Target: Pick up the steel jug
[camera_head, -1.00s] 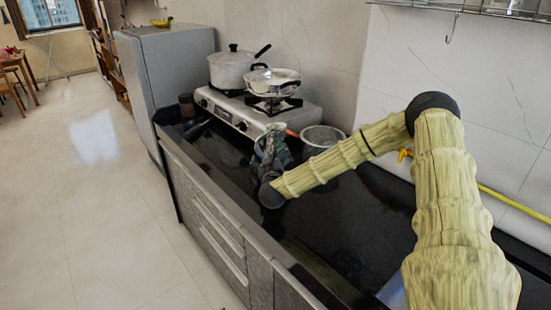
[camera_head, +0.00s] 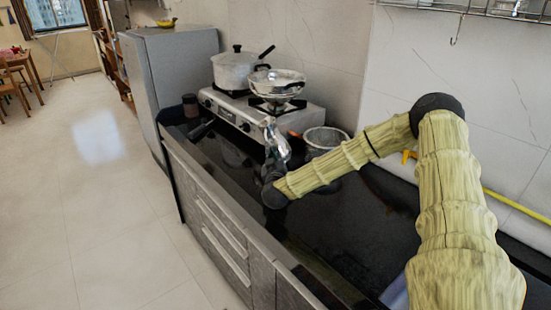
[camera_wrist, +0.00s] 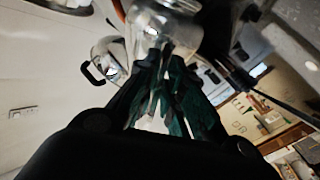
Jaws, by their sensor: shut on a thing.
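The steel jug (camera_head: 276,143) is a shiny silvery vessel above the dark counter, in front of the stove in the head view. In the wrist view the jug (camera_wrist: 160,27) is at the top centre, partly cut off by the frame edge. My gripper (camera_wrist: 172,85) has dark teal fingers that reach up to the jug and are shut on it. In the head view my gripper (camera_head: 272,170) is small and its fingers are hard to make out beside the jug. The jug's handle and base cannot be told clearly.
A stove (camera_head: 235,112) carries a lidded pot (camera_head: 236,72) and a shiny pan (camera_head: 273,84). A grey round container (camera_head: 326,140) stands close to the right of the jug. A dark cup (camera_head: 190,105) stands at the far left end. The near counter (camera_head: 335,235) is largely clear.

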